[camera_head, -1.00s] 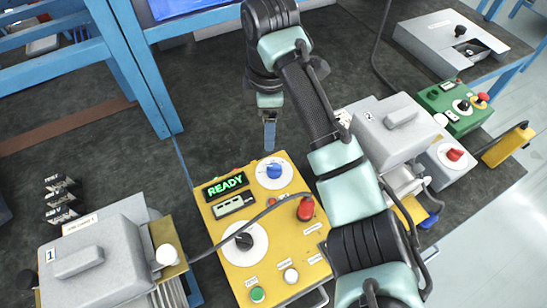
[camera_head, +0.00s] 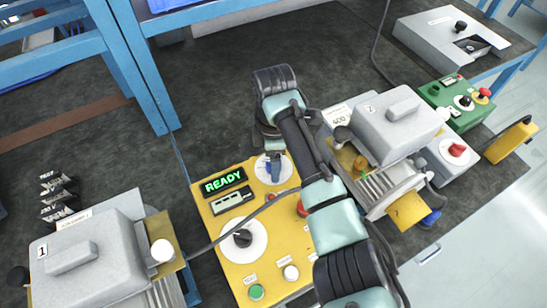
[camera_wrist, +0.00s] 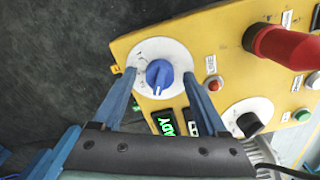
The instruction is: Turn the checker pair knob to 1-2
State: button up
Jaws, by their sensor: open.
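The yellow checker box (camera_head: 225,262) shows a green READY display (camera_head: 223,182). Near its far edge is a white dial (camera_head: 287,168) with a blue knob (camera_wrist: 158,72). In the wrist view, the knob's white pointer mark faces the display side; the dial labels are too small to read. My gripper (camera_wrist: 160,77) is open, with one blue finger on each side of the blue knob and a gap on both sides. In the head view my gripper (camera_head: 272,167) covers most of this knob. A larger white dial with a black knob (camera_head: 243,238) sits nearer the front.
A red button (camera_wrist: 285,46) stands tall on the box, with a green button (camera_head: 256,292) and a white button (camera_head: 291,272) at its front. Grey machines stand left (camera_head: 85,255) and right (camera_head: 395,128). A cable crosses the box. The dark bench behind is clear.

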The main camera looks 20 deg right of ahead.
jog(key=shift+c, duration=0.3)
grip_shut()
jog(key=shift+r+m, duration=0.1)
jog(key=shift+m, duration=0.2)
jog(key=m+p, duration=0.2)
jog(key=shift+a+r+p, duration=0.1)
jog(key=shift+p, duration=0.2)
jog(key=m+p, duration=0.2)
jog(key=m, duration=0.3)
jog(key=shift+w+p, duration=0.1)
jog(key=shift+p, duration=0.25)
jog(key=shift+o, duration=0.3)
grip_release()
